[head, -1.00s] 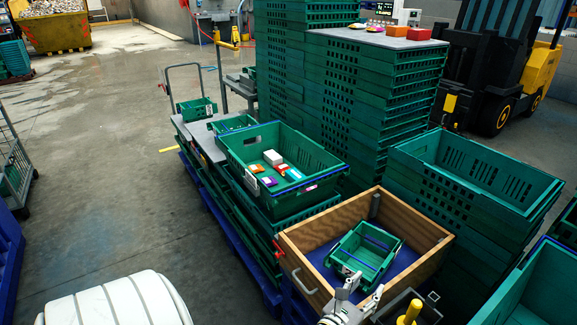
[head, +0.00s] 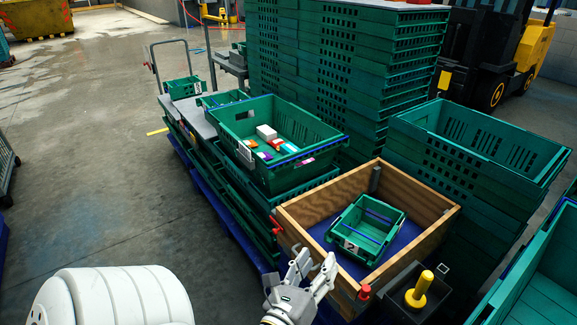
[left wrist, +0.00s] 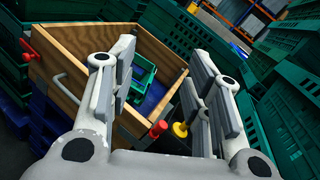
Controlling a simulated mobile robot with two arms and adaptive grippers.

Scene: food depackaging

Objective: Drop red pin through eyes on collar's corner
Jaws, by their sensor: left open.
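The wooden collar (head: 320,205) stands open-topped around a blue base, with a small green crate inside it. A red piece (head: 364,292) shows at its near corner and also in the left wrist view (left wrist: 158,129). Another red piece (head: 277,226) is at its left corner, also in the left wrist view (left wrist: 28,50). The eyes are too small to make out. My left gripper (head: 315,268) is open and empty in front of the collar's near-left wall, left of the near-corner red piece. In the left wrist view my fingers (left wrist: 160,62) are spread wide. My right gripper is not seen.
A yellow-handled item (head: 419,287) on a dark box stands right of the near corner. Tall green crate stacks (head: 350,85) rise behind and to the right. A green crate (head: 245,155) with small packages sits at the left. Clear floor (head: 100,170) lies further left.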

